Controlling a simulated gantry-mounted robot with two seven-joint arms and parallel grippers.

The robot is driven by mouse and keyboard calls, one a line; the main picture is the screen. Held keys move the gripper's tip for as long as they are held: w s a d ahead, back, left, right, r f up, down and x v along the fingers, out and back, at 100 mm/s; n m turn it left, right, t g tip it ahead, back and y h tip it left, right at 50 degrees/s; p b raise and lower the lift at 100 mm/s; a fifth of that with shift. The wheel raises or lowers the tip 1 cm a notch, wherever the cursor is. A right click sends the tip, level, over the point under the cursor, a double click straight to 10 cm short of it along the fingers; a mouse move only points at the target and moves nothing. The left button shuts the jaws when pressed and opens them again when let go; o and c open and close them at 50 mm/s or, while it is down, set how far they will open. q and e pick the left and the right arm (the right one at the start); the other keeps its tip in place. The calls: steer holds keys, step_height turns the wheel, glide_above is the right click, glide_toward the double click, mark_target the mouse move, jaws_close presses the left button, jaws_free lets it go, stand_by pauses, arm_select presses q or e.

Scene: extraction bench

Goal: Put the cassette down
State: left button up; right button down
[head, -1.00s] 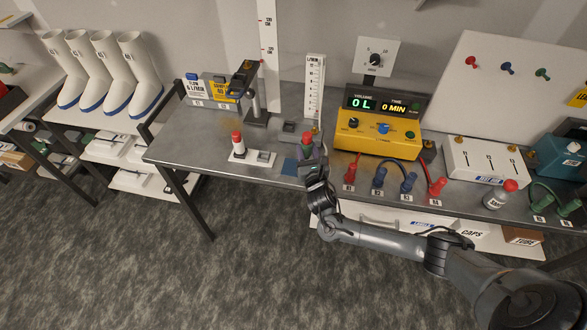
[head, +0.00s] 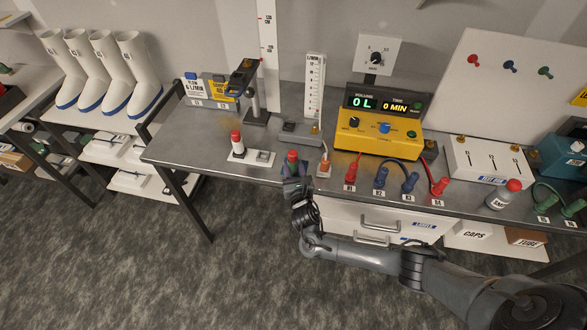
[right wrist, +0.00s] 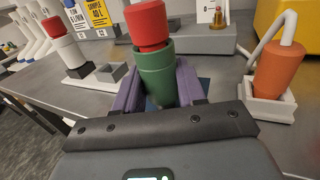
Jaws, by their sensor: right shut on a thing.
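My right gripper (head: 297,178) is shut on a green cassette with a red cap (right wrist: 156,72). In the head view only its red cap (head: 292,155) shows clearly. In the right wrist view the purple fingers of the gripper (right wrist: 158,90) stand on both sides of the green body, and the cassette is nearly upright, slightly tilted. A dark blue pad (right wrist: 205,85) shows behind the fingers on the bench. The cassette's lower end is hidden, so I cannot tell whether it touches the pad. My left gripper is not in view.
An orange cylinder (right wrist: 278,68) with a tube stands in a white holder close to the right. A white red-topped cassette (head: 236,138) stands in a white tray to the left. The yellow pump box (head: 378,143) is behind right. The bench's front edge is near.

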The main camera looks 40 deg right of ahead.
steer(key=shift+f, duration=0.15)
steer(key=c, duration=0.6)
jaws_free()
steer(key=shift+c, duration=0.2)
